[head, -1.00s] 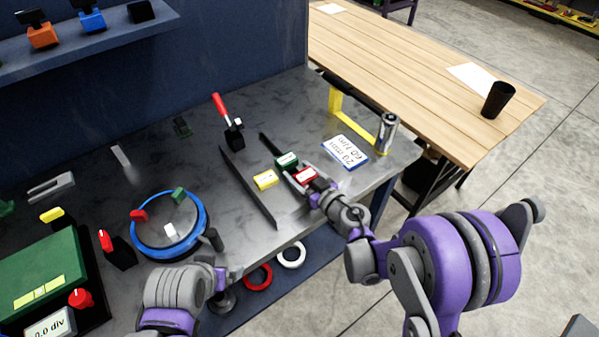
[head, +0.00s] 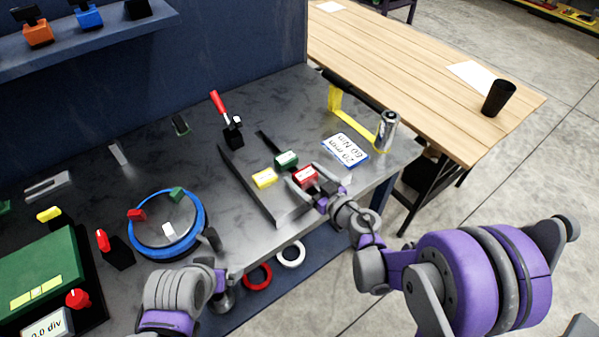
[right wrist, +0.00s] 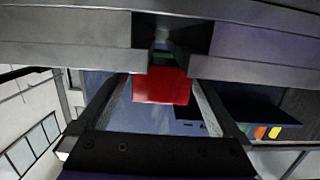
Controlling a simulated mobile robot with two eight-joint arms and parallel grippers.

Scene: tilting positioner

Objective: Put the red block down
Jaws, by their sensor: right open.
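The red block (head: 306,175), with a white label on top, rests on the grey bench near its front right edge, right of the green block (head: 286,159) and the yellow block (head: 264,178). My right gripper (head: 303,178) is open, with one finger on each side of the red block. In the right wrist view the red block (right wrist: 160,87) shows between the fingers, its upper part partly covered. My left arm is at the bottom of the head view; its jaws cannot be made out clearly.
Dark rails (head: 246,190) lie beside the blocks. A label plate (head: 345,150), a yellow bracket (head: 352,120) and a metal cylinder (head: 387,130) stand to the right. A blue-rimmed round table (head: 205,228) with small blocks is at left. A red-handled clamp (head: 232,130) stands behind.

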